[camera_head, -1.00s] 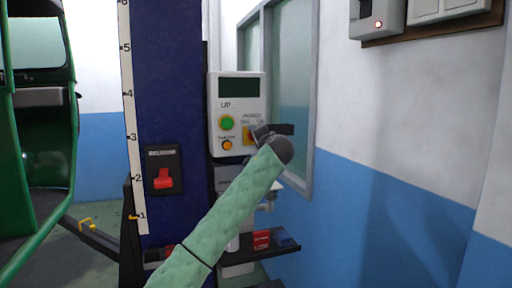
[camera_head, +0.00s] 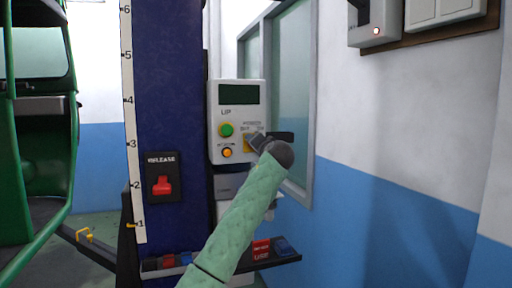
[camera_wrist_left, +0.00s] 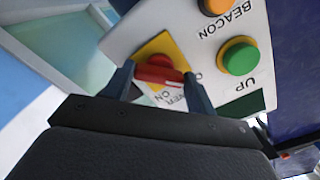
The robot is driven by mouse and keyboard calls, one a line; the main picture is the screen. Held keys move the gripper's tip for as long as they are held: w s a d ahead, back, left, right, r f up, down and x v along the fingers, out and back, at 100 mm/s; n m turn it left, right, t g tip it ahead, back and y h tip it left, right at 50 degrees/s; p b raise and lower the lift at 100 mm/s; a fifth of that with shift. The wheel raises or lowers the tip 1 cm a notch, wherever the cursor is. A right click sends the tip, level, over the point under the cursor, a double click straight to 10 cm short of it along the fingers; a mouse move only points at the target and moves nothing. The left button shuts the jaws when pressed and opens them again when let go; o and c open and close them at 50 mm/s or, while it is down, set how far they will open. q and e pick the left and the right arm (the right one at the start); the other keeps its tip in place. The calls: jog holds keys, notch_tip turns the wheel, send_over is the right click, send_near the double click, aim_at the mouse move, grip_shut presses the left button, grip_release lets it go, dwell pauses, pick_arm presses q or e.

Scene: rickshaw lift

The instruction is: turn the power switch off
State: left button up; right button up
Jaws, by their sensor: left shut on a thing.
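The power switch is a red rotary knob (camera_wrist_left: 158,72) on a yellow plate (camera_wrist_left: 160,50) of the grey control box (camera_head: 222,118). Part of the yellow plate also shows in the head view (camera_head: 247,143), but there my gripper hides the knob. Lettering ending in "ON" is next to the knob, upside down in the left wrist view. My left gripper (camera_wrist_left: 160,86) has one finger on each side of the knob and is shut on it. In the head view the left gripper (camera_head: 256,141) is at the box's lower right. My right gripper is not in view.
The box carries a green UP button (camera_head: 226,129) and an orange BEACON button (camera_head: 227,153). A dark blue column (camera_head: 170,90) with a red release lever (camera_head: 162,186) stands left. A small shelf (camera_head: 275,262) is below. A window frame (camera_head: 303,180) is close on the right.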

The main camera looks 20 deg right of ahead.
pick_arm(q)
jog(key=o, duration=1)
jog(key=shift+d+f, duration=0.1)
jog(key=shift+s+d+b, duration=0.15)
jog(key=shift+s+b, duration=0.55)
jog(key=shift+s, duration=3.2)
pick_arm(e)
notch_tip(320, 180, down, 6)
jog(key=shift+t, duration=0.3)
